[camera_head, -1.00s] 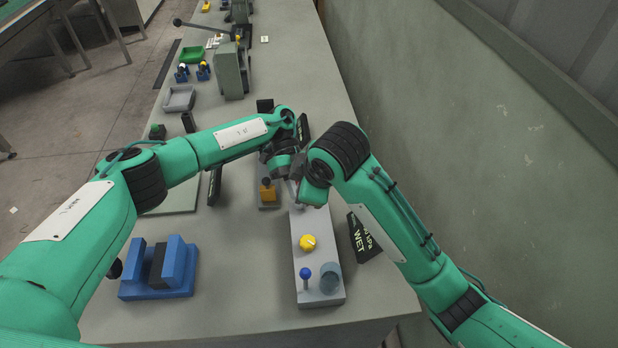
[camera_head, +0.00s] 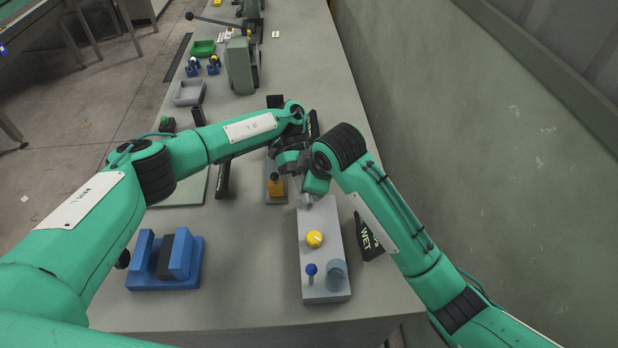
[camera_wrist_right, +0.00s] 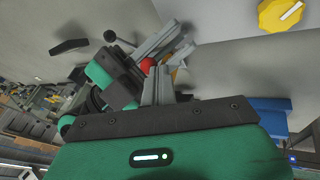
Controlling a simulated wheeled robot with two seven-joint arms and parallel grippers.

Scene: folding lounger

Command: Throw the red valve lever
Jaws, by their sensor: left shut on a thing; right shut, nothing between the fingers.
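A red ball (camera_wrist_right: 147,64), the visible end of the red valve lever, shows in the right wrist view, among the fingers of my left gripper (camera_wrist_right: 165,42). My left gripper is shut there; its exact contact with the lever is partly hidden. In the head view the left gripper (camera_head: 291,163) is over the far end of the grey panel (camera_head: 312,262), and the red lever is hidden by the arms. My right gripper (camera_head: 307,201) is close beside it, above the panel. Its fingers (camera_wrist_right: 158,84) are shut and empty in the wrist view, close to the red ball.
The panel carries a yellow knob (camera_head: 315,239), a blue-topped knob (camera_head: 310,270) and a blue-grey round part (camera_head: 336,274). A blue vise-like fixture (camera_head: 185,257) is at left. The bench between them is clear.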

